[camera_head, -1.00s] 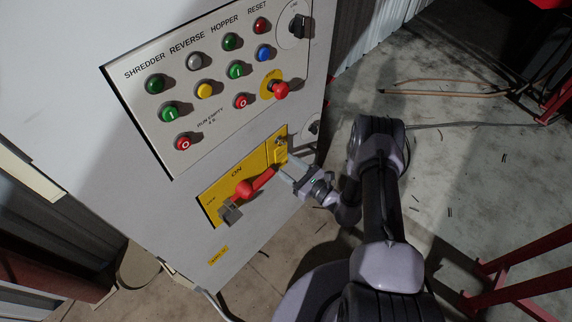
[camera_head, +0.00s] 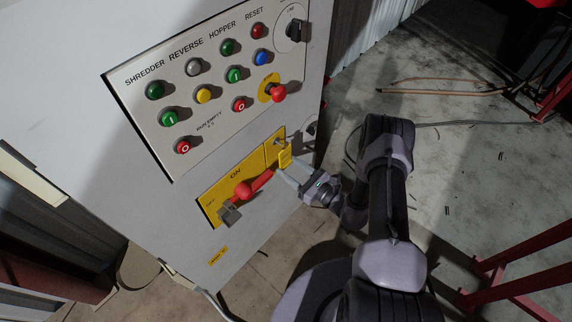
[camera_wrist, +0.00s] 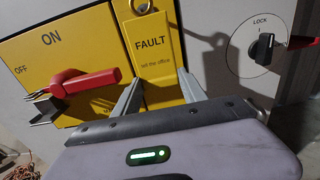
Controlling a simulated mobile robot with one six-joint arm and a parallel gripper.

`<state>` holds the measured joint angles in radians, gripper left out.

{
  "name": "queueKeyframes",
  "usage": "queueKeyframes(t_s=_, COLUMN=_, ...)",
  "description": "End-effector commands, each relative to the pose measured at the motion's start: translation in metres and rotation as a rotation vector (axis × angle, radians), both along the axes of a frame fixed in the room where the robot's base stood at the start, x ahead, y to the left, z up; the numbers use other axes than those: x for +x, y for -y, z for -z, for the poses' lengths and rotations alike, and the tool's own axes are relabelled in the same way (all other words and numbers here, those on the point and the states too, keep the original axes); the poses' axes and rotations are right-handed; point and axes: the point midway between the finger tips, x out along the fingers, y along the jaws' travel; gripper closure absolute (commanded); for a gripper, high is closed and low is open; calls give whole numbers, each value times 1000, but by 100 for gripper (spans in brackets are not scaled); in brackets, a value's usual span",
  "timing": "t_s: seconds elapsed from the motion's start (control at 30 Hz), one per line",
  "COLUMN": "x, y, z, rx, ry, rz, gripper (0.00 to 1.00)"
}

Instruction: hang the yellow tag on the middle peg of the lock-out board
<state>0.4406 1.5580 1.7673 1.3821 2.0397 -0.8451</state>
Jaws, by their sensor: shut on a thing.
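The yellow tag (camera_wrist: 155,60) reads FAULT and "tell the office", with a dark hole near its top. It is upright in front of the yellow switch panel (camera_wrist: 55,60). My gripper (camera_wrist: 160,90) is shut on the tag, one finger along each side edge. In the head view the tag (camera_head: 286,157) shows at the tips of my gripper (camera_head: 285,172), near a small metal fitting (camera_head: 281,141) on the panel's right section. I cannot tell whether they touch. No lock-out board with a row of pegs can be made out.
A red-handled switch (camera_head: 246,189) sits left of my gripper. Above is a button panel (camera_head: 215,75) with a red stop button (camera_head: 279,92). A round LOCK switch (camera_wrist: 263,45) is right of the tag. Concrete floor (camera_head: 470,160) is open to the right.

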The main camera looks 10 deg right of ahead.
Motion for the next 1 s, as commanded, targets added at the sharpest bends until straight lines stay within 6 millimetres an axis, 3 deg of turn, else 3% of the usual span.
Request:
queueKeyframes(t_s=0.47, x=-26, y=18, z=-2, rx=-1, ry=-1, rz=1, gripper=78)
queueKeyframes(t_s=0.9, x=-27, y=19, z=-2, rx=-1, ry=-1, rz=0, gripper=78)
queueKeyframes(t_s=1.0, x=-25, y=20, z=-18, rx=0, ry=1, rz=8, gripper=78)
